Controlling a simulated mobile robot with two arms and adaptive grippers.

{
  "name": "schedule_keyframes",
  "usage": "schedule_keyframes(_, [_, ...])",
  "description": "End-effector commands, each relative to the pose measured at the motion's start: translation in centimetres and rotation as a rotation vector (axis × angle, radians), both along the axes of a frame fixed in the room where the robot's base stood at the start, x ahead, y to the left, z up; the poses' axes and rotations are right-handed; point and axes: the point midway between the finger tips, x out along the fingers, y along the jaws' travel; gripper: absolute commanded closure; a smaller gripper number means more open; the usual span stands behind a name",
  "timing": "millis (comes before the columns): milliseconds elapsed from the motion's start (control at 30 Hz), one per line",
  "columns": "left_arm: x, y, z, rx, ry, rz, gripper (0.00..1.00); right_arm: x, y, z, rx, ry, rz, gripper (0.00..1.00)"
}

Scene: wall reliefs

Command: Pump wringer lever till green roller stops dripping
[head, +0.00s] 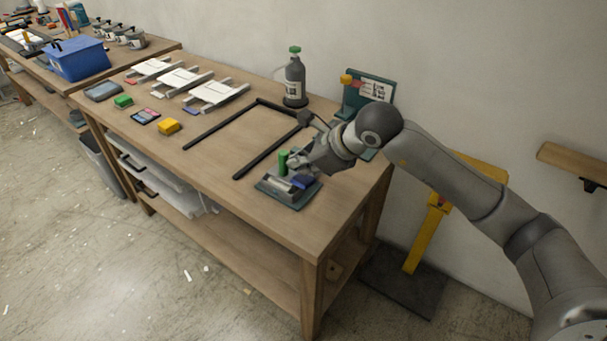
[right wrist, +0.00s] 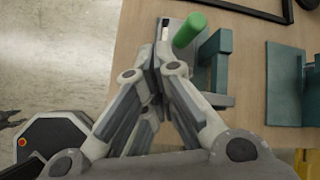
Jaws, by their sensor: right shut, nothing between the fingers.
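A small device with a grey-teal base (head: 271,191) sits near the right front of the workbench. In the right wrist view the green roller (right wrist: 189,30) leans just right of my fingertips, beside a teal bracket (right wrist: 214,60). My right gripper (head: 297,165) is shut and empty, low over the device; it also shows in the wrist view (right wrist: 160,55). I cannot tell whether it touches the device. I cannot make out the lever or any drips. My left gripper is out of view.
A black frame (head: 208,134) lies left of the device. A grey bottle (head: 294,81) with a green cap and a teal stand (head: 355,97) are behind. White racks (head: 217,93), a yellow sponge (head: 169,126) and a blue bin (head: 77,58) are farther left.

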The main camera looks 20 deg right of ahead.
Motion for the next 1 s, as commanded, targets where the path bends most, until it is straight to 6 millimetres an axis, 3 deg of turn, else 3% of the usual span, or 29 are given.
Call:
schedule_keyframes(567, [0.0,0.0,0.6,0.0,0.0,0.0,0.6,0.2,-0.2,1.2,0.0,-0.001,0.0,1.0])
schedule_keyframes(1000, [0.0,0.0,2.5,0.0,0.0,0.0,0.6,0.9,-1.1,5.3,0.001,-0.001,-0.001,1.0])
